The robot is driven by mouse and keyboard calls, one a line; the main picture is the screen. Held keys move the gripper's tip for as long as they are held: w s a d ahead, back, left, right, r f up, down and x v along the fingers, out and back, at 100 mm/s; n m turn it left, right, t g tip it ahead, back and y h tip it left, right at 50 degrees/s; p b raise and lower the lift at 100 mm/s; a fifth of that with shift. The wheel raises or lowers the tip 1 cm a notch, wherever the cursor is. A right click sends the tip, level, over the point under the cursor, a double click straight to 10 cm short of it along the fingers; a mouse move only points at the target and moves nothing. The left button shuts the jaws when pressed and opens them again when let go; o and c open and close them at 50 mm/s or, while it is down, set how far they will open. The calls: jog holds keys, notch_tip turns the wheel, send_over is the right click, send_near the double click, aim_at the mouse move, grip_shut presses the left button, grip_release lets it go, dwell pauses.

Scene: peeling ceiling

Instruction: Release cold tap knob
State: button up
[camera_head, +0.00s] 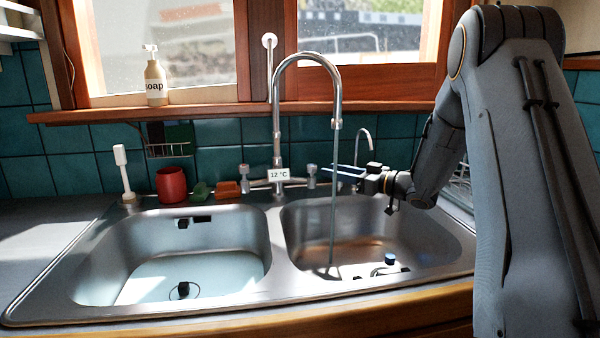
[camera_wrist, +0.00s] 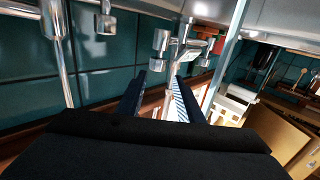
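The chrome tap (camera_head: 279,130) stands behind the double sink, with one knob on each side of its base. The right knob (camera_head: 311,176) is the one nearer to my gripper (camera_head: 340,175), which is just to its right. In the wrist view, my gripper (camera_wrist: 160,84) has its two fingers apart with nothing between them. A chrome knob (camera_wrist: 160,42) shows beyond the fingertips, apart from them. The tap's middle and other knob are farther off. No mark shows which knob is cold. A water stream (camera_head: 333,210) runs from the spout into the right basin. A label (camera_head: 278,174) reads 12 °C.
The left basin (camera_head: 150,280) lies left of the right basin (camera_head: 420,240). A red cup (camera_head: 171,184), a green sponge (camera_head: 200,191), an orange sponge (camera_head: 228,189) and a white brush (camera_head: 122,170) stand behind the left basin. A small second tap (camera_head: 362,140) stands behind my gripper.

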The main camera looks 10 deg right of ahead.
aim_at(312, 170)
jog(key=shift+w+a+f, duration=0.15)
jog(key=shift+w+f, duration=0.3)
jog(key=shift+w, duration=0.1)
jog(key=x, duration=1.1)
jog(key=shift+w+a+p, duration=0.15)
jog(key=shift+a+p, duration=0.1)
jog(key=shift+p, duration=0.15)
jog(key=c, duration=0.8)
